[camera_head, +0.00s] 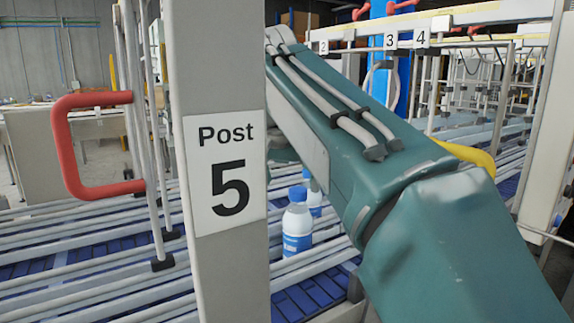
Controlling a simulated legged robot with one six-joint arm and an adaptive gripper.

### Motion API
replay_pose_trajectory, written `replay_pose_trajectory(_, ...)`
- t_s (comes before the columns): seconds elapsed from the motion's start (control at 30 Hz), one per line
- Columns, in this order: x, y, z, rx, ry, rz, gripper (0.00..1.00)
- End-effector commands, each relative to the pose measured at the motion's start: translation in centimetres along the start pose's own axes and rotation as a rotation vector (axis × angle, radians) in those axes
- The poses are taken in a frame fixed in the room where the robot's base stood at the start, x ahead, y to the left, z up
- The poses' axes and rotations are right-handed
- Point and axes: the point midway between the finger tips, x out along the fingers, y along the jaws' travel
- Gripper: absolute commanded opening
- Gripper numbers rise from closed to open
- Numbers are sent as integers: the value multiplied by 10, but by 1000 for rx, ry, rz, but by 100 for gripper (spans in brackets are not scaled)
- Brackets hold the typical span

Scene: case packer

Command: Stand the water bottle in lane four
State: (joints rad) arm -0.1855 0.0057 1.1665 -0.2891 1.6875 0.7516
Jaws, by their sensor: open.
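A sign with the number 4 (422,39) hangs at the upper right, beside a sign with the number 3 (390,41). I cannot tell which lane on the conveyor goes with the 4. My gripper is not in view.
The Post 5 column (218,270) stands close in front. A large teal arm (370,150) with grey cables crosses the right half; I cannot tell whose it is. A red handle (98,99) is at left. Grey rails (80,245) line the blue conveyor.

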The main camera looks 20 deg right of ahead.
Motion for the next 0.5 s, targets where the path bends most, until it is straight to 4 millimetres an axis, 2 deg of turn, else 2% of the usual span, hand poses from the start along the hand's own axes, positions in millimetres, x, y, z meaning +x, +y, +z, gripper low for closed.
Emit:
replay_pose_trajectory(0.1, -20, -1, 0, -1, 1, -3, 100)
replay_pose_trajectory(0.2, -30, -1, 0, -1, 0, -1, 100)
replay_pose_trajectory(0.5, -40, 0, 0, 0, 0, 0, 100)
